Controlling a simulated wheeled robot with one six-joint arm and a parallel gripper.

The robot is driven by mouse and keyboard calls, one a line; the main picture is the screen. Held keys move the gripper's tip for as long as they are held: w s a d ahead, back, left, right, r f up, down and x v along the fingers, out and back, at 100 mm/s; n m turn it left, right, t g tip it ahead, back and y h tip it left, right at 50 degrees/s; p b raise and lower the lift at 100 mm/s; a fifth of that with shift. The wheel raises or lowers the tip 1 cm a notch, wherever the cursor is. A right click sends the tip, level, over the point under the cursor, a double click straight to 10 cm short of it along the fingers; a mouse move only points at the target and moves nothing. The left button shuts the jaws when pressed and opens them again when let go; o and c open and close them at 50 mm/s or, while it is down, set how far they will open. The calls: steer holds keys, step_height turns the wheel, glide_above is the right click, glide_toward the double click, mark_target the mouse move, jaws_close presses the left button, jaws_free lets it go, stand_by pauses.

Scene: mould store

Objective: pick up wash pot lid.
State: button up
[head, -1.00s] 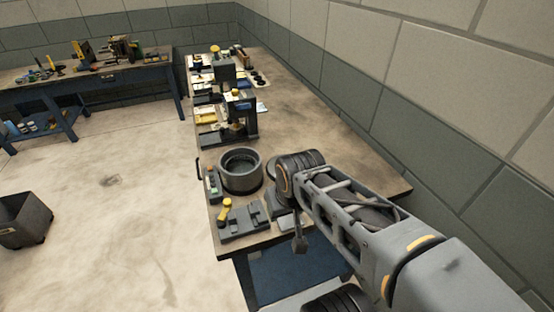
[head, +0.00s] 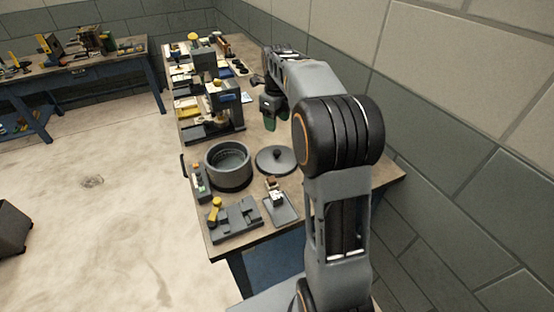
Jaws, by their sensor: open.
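The wash pot lid (head: 276,159) is a flat grey disc with a dark knob in its middle. It lies on the bench just right of the wash pot (head: 228,167), an open grey round pot with nothing covering it. My gripper (head: 270,123) hangs from the arm above the bench, behind the lid in the picture and apart from it. The gripper is small here, points downward, and is open with nothing seen in it.
A grey fixture block with a yellow-topped piece (head: 234,220) and a small tray with parts (head: 281,208) lie at the bench's near end. A press-like machine (head: 224,108) stands behind the pot. The bench top (head: 350,166) is bare at right, towards the wall.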

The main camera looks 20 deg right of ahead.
steer(key=m, duration=0.1)
glide_above(277, 151)
step_height(277, 151, down, 7)
steer(key=shift+s+f, duration=0.15)
steer(key=shift+f, duration=3.4)
steer(key=c, duration=1.1)
